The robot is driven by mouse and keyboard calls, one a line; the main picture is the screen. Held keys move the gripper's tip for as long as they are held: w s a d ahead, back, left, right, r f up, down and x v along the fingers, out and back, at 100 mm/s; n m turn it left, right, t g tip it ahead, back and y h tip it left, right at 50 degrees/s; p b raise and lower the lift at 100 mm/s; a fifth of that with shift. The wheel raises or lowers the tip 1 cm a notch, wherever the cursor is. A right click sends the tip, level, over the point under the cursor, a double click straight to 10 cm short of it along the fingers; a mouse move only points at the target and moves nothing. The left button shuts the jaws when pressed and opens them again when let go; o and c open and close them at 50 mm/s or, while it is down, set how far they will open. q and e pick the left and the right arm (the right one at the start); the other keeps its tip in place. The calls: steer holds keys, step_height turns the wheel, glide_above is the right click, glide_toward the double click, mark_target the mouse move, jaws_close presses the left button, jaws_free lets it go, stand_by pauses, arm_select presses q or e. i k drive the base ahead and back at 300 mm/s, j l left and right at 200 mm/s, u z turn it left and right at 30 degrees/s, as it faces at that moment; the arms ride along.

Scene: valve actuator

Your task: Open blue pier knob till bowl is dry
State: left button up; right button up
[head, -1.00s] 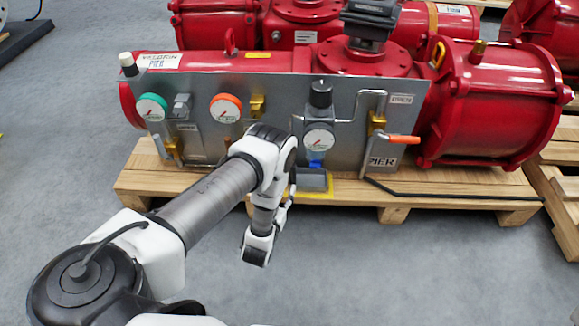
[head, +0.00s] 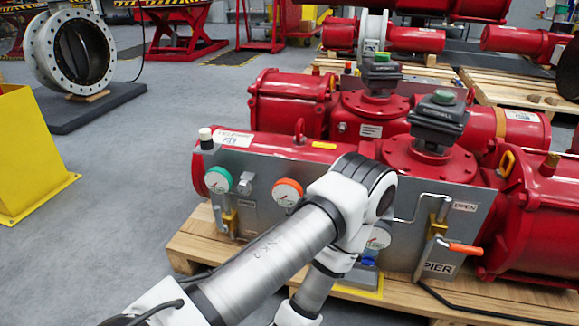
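The metal panel (head: 465,225) marked PIER stands in front of a red actuator on a wooden pallet. A small blue part (head: 368,262), likely the blue knob, shows low on the panel below a white gauge (head: 378,238). My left arm crosses in front and partly covers the gauge and the area around it. I cannot make out a bowl or whether it holds liquid. My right gripper does not show.
An orange-handled lever (head: 465,249) sticks out at the panel's right. Green-rimmed (head: 218,180) and orange-rimmed (head: 287,192) gauges sit at its left. The wooden pallet (head: 195,243) juts out below. A yellow stand (head: 30,160) is far left; the grey floor between is clear.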

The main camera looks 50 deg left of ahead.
mark_target(367, 259)
steer(key=u, duration=0.9)
